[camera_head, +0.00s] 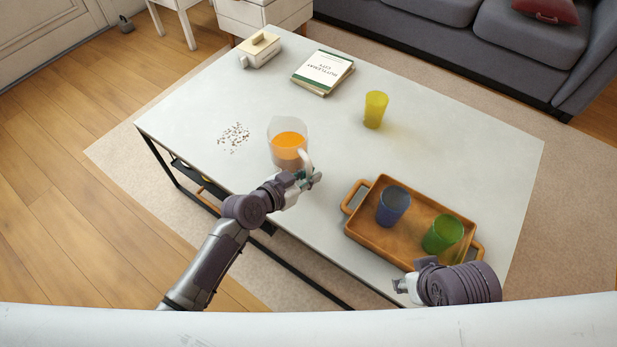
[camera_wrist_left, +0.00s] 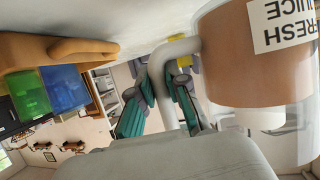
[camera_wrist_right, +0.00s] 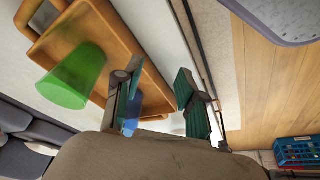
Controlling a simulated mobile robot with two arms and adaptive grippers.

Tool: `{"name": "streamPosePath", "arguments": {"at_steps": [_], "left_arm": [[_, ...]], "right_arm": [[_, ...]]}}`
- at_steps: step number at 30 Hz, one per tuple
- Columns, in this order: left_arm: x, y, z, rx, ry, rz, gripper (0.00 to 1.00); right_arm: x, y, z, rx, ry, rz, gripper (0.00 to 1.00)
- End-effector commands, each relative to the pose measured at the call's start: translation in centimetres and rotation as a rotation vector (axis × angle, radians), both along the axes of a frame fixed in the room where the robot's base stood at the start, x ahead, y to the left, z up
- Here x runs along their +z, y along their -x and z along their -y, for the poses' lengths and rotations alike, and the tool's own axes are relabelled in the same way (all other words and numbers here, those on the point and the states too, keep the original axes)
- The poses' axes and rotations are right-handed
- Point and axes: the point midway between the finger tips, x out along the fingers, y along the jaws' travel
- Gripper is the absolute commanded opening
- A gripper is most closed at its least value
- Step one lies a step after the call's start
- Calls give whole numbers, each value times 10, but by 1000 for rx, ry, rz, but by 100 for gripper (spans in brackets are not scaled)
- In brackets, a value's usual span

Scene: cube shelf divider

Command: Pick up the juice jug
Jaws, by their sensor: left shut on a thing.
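The juice jug (camera_head: 287,143) is clear with orange juice inside and stands near the front left of the white table. Its handle points toward my left gripper (camera_head: 308,181), which is shut on that handle. In the left wrist view the handle (camera_wrist_left: 172,60) runs between the two fingers (camera_wrist_left: 160,105), and the jug (camera_wrist_left: 250,60) carries a label reading "FRESH JUICE", seen upside down. My right gripper (camera_head: 402,287) hangs off the table's front edge beside the tray. In the right wrist view its fingers (camera_wrist_right: 155,100) are apart with nothing between them.
A wooden tray (camera_head: 378,237) at the front right holds a blue cup (camera_head: 393,206) and a green cup (camera_head: 442,234). The table's middle is clear.

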Motion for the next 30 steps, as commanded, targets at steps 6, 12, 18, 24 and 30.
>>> {"name": "streamPosePath", "arguments": {"at_steps": [6,12,18,24,30], "left_arm": [[35,0,48,-5,11,9,0],[56,0,86,-5,10,8,0],[67,0,108,-4,8,7,0],[71,0,115,-4,7,8,0],[71,1,115,-4,7,8,0]], "right_arm": [[21,-1,0,0,0,3,40],[-11,-11,-2,2,0,-16,40],[-33,-15,-3,4,0,-24,40],[-41,-16,-4,5,0,-27,40],[-42,-16,-4,5,0,-27,40]]}}
